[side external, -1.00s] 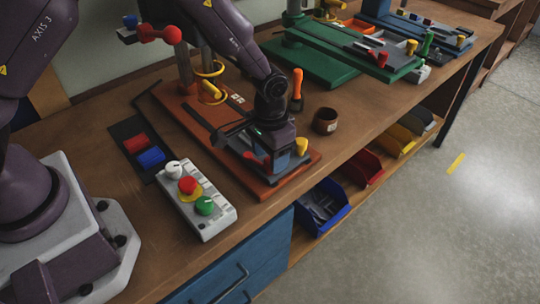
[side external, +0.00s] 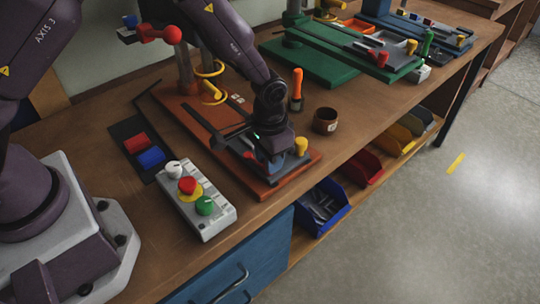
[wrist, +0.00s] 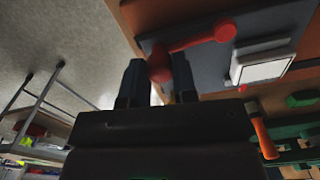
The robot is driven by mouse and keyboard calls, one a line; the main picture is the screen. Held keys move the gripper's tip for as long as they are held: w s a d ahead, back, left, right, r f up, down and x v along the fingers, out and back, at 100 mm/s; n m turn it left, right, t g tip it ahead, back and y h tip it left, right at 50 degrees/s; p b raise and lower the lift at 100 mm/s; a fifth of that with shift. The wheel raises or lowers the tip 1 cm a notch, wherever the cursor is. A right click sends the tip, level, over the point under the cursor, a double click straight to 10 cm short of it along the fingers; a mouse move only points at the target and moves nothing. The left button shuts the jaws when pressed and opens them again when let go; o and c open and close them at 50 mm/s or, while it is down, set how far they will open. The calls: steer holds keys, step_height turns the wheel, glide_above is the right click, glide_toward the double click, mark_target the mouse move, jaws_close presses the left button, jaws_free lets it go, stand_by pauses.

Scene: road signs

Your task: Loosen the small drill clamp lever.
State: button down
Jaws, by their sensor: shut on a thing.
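The small drill stands on a red-orange base (side external: 208,118) in the side view. Its red clamp lever (wrist: 195,43) shows in the wrist view as a bar with a rounded knob at each end, over a grey plate. My gripper (wrist: 157,78) has one finger on each side of the lever's near knob and is shut on it. In the side view my gripper (side external: 272,165) is low over the front of the base and hides most of the lever. A small red part (side external: 249,155) shows just left of it. A yellow knob (side external: 301,146) stands close on the right.
A control box (side external: 198,205) with white, red and green knobs is left of the base. A brown cup (side external: 325,121) and an orange-handled tool (side external: 297,88) stand behind right. A green drill base (side external: 315,62) is farther back. Coloured bins sit below the bench edge.

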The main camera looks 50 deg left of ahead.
steer(key=s+m, duration=0.2)
steer(key=m, duration=0.1)
steer(key=shift+s+a+m, duration=0.25)
steer(key=shift+s+m, duration=0.35)
steer(key=shift+m, duration=0.55)
steer(key=shift+s+a+m, duration=0.25)
steer(key=shift+s+m, duration=0.3)
steer(key=shift+m, duration=0.6)
steer(key=c, duration=0.9)
jaws_free()
step_height(320, 180, up, 13)
